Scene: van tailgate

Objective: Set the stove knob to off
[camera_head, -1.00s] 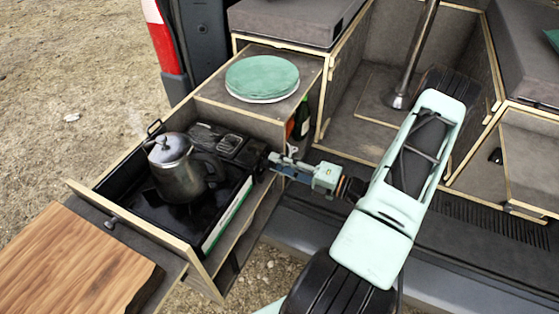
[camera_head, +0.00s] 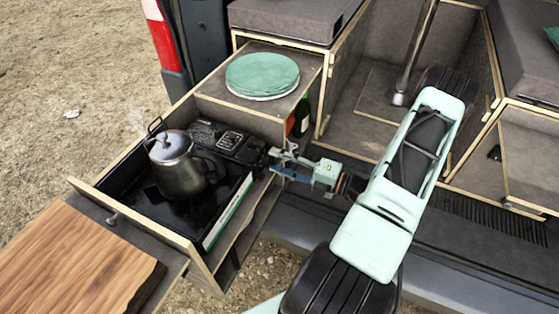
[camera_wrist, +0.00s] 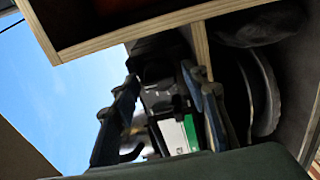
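The black camping stove (camera_head: 196,212) lies in the pulled-out drawer, with a green and white strip along its near side. A steaming metal kettle (camera_head: 178,170) stands on it. My gripper (camera_head: 270,160) is at the right end of the stove, by its dark control end (camera_head: 248,150). In the wrist view the fingers (camera_wrist: 160,78) are apart, with a dark rounded part (camera_wrist: 157,72), possibly the knob, between or just beyond the tips. I cannot tell whether they touch it. The knob's setting cannot be read, and no flame is visible.
The drawer's wooden walls (camera_head: 150,222) surround the stove. A cabinet with a green plate (camera_head: 262,76) on top stands behind my gripper, and a bottle (camera_head: 302,117) is beside it. A wooden board (camera_head: 75,262) is at the front left.

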